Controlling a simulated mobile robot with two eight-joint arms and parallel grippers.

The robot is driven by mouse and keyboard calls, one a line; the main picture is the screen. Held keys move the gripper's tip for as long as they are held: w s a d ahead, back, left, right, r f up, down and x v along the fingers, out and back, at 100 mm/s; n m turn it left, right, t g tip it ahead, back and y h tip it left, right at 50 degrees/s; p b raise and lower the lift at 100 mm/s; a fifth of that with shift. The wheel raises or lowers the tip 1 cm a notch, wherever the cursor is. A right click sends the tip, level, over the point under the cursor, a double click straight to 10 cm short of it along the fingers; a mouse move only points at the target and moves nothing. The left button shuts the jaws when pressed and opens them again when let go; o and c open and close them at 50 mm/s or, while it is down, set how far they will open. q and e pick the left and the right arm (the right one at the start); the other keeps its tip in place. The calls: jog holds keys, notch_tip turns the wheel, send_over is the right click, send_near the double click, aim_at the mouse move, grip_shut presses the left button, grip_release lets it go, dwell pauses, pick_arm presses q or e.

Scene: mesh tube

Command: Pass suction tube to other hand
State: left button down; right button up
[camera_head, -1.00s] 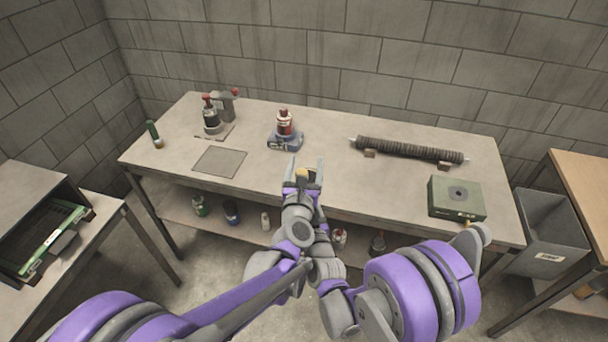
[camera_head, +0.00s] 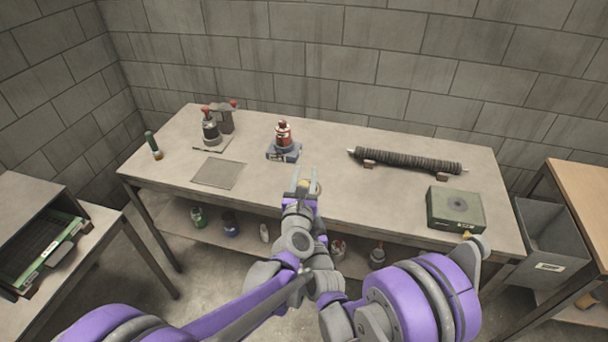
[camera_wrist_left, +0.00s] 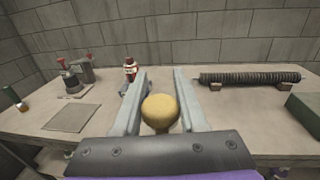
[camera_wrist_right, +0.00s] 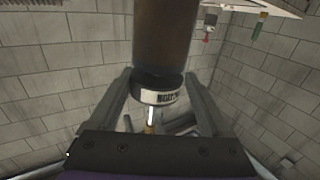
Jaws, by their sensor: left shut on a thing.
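My left gripper (camera_head: 305,181) is above the table's front edge in the head view, its two grey fingers pointing at the wall. It is shut on the suction tube, whose rounded yellow end (camera_wrist_left: 160,112) shows between the fingers in the left wrist view. In the right wrist view, a thick brown cylinder with a white-lettered dark band (camera_wrist_right: 158,92), apparently the tube's body, stands between the fingers of my right gripper (camera_wrist_right: 160,80). Whether those fingers press on it I cannot tell. In the head view the right gripper is mostly hidden behind the left one.
On the table (camera_head: 320,155) are a red-topped bottle on a blue base (camera_head: 283,139), a dark mat (camera_head: 218,173), a green tube (camera_head: 153,144), a ribbed rod on blocks (camera_head: 408,160) and a green box (camera_head: 455,208). The table's middle is clear. A grey bin (camera_head: 550,235) stands at right.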

jog(key=o, duration=0.3)
jog(key=s+d+g+h, duration=0.1)
jog(key=s+d+g, duration=0.3)
jog(key=s, duration=0.6)
jog(key=s+d+m+g+h, duration=0.1)
jog(key=s+d+g, duration=0.3)
jog(key=s, duration=0.6)
jog(key=s+d+m+g+h, duration=0.1)
jog(key=s+d+g, duration=0.3)
jog(key=s+d, duration=0.3)
jog(key=s, duration=0.3)
jog(key=shift+s+d+f+h, duration=0.15)
jog(key=shift+s+d+h, duration=0.1)
jog(key=shift+h, duration=0.15)
